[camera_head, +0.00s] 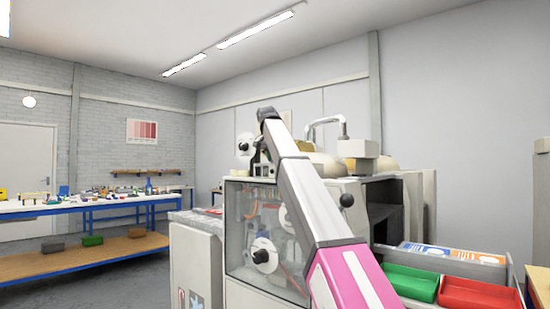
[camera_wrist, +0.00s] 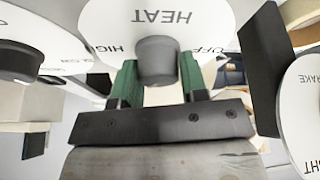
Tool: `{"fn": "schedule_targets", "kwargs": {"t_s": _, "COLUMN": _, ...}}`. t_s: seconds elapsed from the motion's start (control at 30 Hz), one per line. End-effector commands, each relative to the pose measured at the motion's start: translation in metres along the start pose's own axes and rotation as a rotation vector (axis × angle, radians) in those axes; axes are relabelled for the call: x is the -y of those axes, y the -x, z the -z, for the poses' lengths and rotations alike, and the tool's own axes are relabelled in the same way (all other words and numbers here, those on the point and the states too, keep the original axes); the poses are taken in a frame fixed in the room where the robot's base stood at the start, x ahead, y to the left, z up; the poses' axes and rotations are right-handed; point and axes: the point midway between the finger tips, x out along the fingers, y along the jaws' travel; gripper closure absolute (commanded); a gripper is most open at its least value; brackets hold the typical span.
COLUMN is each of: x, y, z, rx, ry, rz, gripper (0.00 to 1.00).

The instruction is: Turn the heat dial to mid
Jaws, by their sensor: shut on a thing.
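The heat dial (camera_wrist: 185,16) is a white round plate marked HEAT, upside down at the top of the wrist view. HIG shows at its left and OFF at its right. Its grey knob (camera_wrist: 158,47) stands between the two green fingers of my gripper (camera_wrist: 160,68), which is shut on it. No pointer mark on the knob can be made out, so its setting cannot be told. In the head view my arm hides the gripper and I cannot pick out the heat dial.
A second dial with a dark knob (camera_wrist: 18,62) is close at left in the wrist view. Another white dial plate (camera_wrist: 305,115) is at right. In the head view, a clear-fronted machine (camera_head: 262,240) stands behind my arm. Green (camera_head: 412,284) and red (camera_head: 480,294) trays are at right.

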Motion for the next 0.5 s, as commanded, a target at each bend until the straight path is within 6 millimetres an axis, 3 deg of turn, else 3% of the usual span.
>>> {"fn": "schedule_targets", "kwargs": {"t_s": 0.5, "x": -0.0007, "y": 0.0003, "z": -0.0001, "rx": 0.007, "ry": -0.169, "rz": -0.072, "gripper": 0.84}}
